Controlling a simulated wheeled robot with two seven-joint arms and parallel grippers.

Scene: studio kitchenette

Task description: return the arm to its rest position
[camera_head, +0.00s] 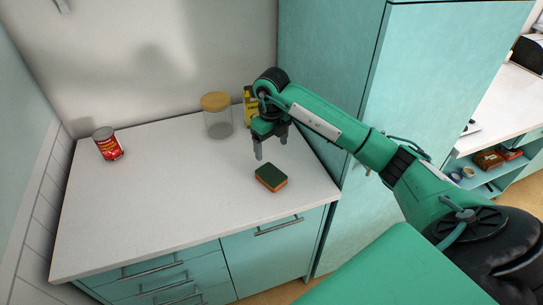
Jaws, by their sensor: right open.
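My right arm, green and black, reaches in from the right over the white counter. My right gripper (271,148) is open and empty, pointing down above the counter. A sponge (271,178), dark green on top and orange below, lies on the counter just below and in front of the gripper in the picture, apart from its fingers. My left gripper is not in view.
On the counter (160,210) stand a red can (108,145), a glass jar with a wooden lid (217,118) and a yellow box (250,104), partly hidden by my arm. A tall teal cabinet (335,60) rises to the right. The counter's front left is clear.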

